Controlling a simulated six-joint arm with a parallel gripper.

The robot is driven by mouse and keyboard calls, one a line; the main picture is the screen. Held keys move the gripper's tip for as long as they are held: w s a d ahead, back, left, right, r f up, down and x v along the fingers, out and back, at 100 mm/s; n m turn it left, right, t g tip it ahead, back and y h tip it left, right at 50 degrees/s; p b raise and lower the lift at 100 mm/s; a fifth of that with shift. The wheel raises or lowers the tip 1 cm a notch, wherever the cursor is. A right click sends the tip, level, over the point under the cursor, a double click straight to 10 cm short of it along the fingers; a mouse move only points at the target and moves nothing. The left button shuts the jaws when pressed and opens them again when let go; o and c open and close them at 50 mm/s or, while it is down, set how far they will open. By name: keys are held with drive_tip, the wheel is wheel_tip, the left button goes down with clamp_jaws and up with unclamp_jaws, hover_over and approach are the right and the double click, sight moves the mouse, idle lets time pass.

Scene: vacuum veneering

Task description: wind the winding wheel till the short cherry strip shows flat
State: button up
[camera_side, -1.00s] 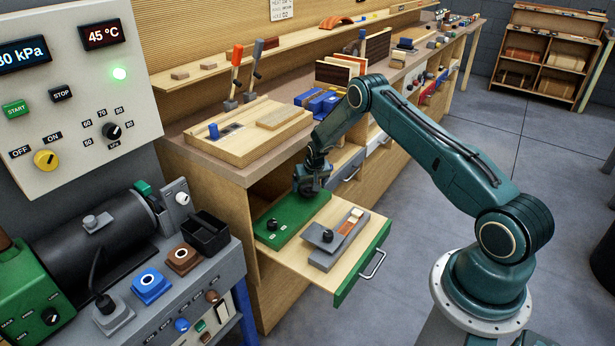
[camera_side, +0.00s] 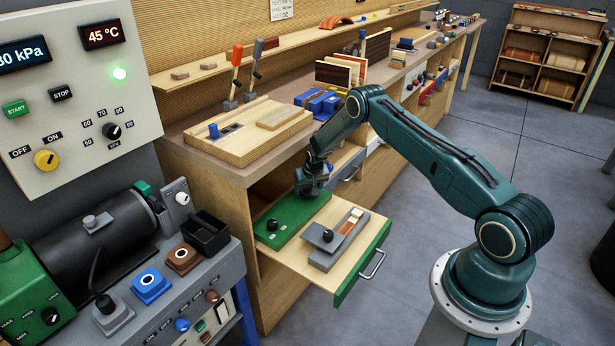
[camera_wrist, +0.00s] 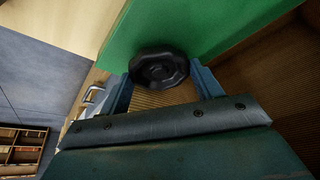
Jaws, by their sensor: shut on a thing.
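The winding wheel, a black scalloped knob (camera_wrist: 158,68), shows in the wrist view against a green board (camera_wrist: 215,25). My gripper (camera_wrist: 163,84) has one blue finger on each side of the wheel and is shut on it. In the side view my gripper (camera_side: 311,190) is at the right far end of the green board (camera_side: 292,217), and it hides the wheel there. A small pale window (camera_side: 283,226) shows on the board. A reddish strip (camera_side: 347,226) lies in a grey fixture beside the board. I cannot tell which strip is the short cherry one.
The green board and the grey fixture (camera_side: 325,260) sit in an open drawer (camera_side: 375,240) with a green front. Another black knob (camera_side: 272,225) stands on the board's near left end. The cabinet and worktop (camera_side: 235,175) rise behind; open floor lies right.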

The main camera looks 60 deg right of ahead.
sight(308, 193)
drive_tip(key=shift+w+m+g+h, duration=0.1)
drive_tip(key=shift+m+g+h, duration=0.25)
drive_tip(key=shift+m, duration=0.8)
drive_tip(key=shift+w+m+g+h, duration=0.1)
drive_tip(key=shift+m+g+h, duration=0.2)
drive_tip(key=shift+m, duration=0.85)
drive_tip(key=shift+s, duration=0.1)
drive_tip(key=o, duration=1)
drive_tip(key=shift+a+r, duration=0.1)
drive_tip(key=shift+r, duration=0.1)
drive_tip(key=shift+v, duration=0.8)
drive_tip(key=v, duration=0.3)
drive_tip(key=s+a, duration=0.2)
drive_tip(key=a, duration=0.1)
drive_tip(key=s+a, duration=0.2)
drive_tip(key=a, duration=0.2)
drive_tip(key=s+a, duration=0.2)
drive_tip(key=a, duration=0.1)
drive_tip(key=shift+a, duration=0.25)
